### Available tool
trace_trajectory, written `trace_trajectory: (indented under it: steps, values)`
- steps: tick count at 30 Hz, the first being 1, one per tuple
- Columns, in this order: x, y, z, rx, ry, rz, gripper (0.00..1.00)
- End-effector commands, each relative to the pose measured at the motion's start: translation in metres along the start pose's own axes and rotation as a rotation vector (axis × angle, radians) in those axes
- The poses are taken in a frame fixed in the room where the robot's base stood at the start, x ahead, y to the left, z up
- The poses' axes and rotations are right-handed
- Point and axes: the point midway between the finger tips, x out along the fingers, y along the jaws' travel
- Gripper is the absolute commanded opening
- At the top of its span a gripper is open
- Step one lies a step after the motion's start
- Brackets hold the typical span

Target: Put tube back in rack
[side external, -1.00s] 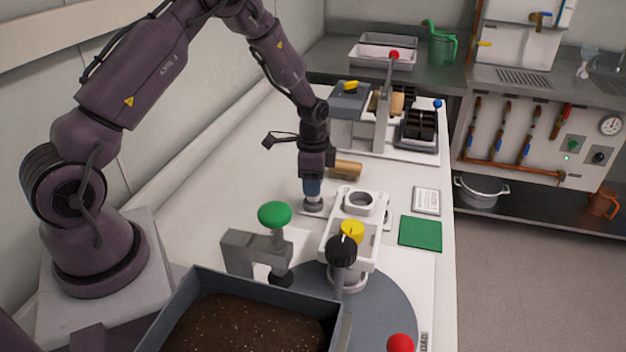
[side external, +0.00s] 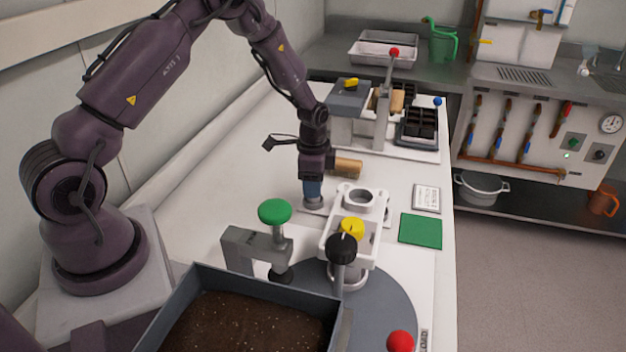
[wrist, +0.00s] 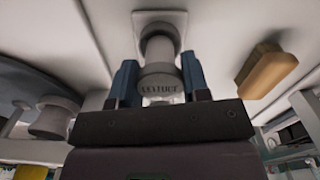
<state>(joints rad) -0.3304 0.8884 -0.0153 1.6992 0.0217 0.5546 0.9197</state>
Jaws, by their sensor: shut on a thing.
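My gripper (side external: 313,194) points down over the white bench, and its blue fingers are closed on a grey cylindrical piece (side external: 313,203). In the wrist view the piece (wrist: 160,82) stands between the fingers, with dark lettering on its near end that I cannot read surely. Its far end meets a pale square plate (wrist: 160,20). It looks upright, and I see no clear gap between it and the plate. I cannot make out a clear tube. Black racks (side external: 418,122) stand at the back of the bench.
A white stand with a round opening (side external: 360,199) is close to the right of my gripper. A tan block (side external: 348,166) lies just behind. A lever with a green knob (side external: 275,211) and a soil tray (side external: 250,330) are in front. A green mat (side external: 420,231) lies right.

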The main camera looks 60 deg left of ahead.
Motion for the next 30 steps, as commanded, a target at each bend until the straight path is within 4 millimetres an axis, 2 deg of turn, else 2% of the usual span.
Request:
trace_trajectory:
  steps: [18, 19, 22, 30]
  values:
    - [0.0073, 0.0, 0.0001, 0.0, 0.0, 0.0, 0.16]
    - [0.0072, 0.0, 0.0001, 0.0, 0.0, 0.0, 0.49]
    - [0.0072, 0.0, 0.0001, 0.0, 0.0, 0.0, 0.72]
    - [0.0067, 0.0, 0.0001, 0.0, 0.0, 0.0, 0.72]
